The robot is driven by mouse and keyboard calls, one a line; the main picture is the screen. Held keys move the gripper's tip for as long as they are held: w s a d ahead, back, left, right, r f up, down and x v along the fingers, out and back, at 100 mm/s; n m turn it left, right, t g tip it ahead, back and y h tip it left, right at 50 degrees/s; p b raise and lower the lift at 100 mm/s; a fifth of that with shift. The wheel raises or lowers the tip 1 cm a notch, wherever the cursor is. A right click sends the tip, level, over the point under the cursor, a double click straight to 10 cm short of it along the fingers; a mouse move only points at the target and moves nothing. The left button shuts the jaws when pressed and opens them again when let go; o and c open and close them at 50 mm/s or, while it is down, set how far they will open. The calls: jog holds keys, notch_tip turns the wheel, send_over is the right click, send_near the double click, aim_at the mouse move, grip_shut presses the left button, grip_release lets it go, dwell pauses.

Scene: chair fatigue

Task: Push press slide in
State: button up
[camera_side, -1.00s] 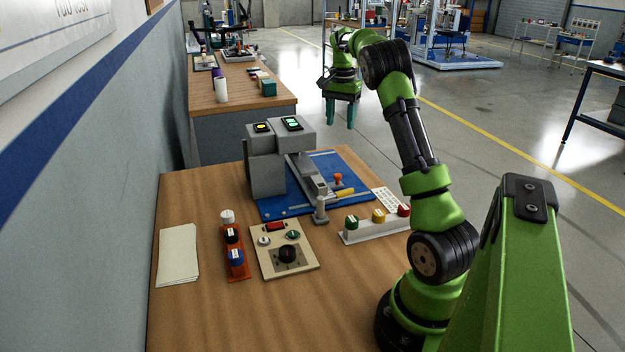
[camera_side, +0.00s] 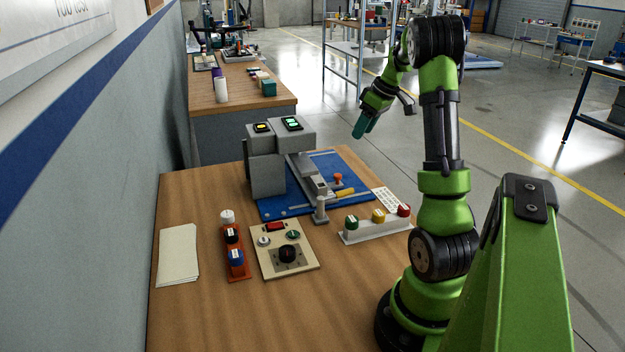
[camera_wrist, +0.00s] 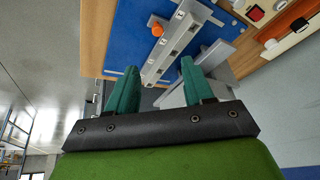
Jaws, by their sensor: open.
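The grey press (camera_side: 266,165) stands on a blue base plate (camera_side: 345,166) on the wooden table. Its grey slide (camera_side: 309,176) reaches out from the press toward the front of the plate. A short grey post (camera_side: 320,212) stands at the slide's near end. The slide also shows in the wrist view (camera_wrist: 176,45), ahead of and between my fingers. My gripper (camera_side: 361,128) is open and empty, with teal fingers, in the air beyond the plate's far right side and touching nothing. Its two fingers also show apart in the wrist view (camera_wrist: 158,75).
An orange knob (camera_side: 337,178) and a yellow handle (camera_side: 345,193) are on the plate beside the slide. A white button box (camera_side: 376,228), a beige control panel (camera_side: 284,250) and a red switch strip (camera_side: 235,255) sit nearer. Paper (camera_side: 177,256) lies at left. The near table is clear.

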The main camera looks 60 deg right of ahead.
jog(key=n, duration=0.2)
send_near(338, 175)
jog(key=x, duration=0.8)
jog(key=shift+w+d+f, duration=0.1)
jog(key=shift+f, duration=0.1)
grip_shut()
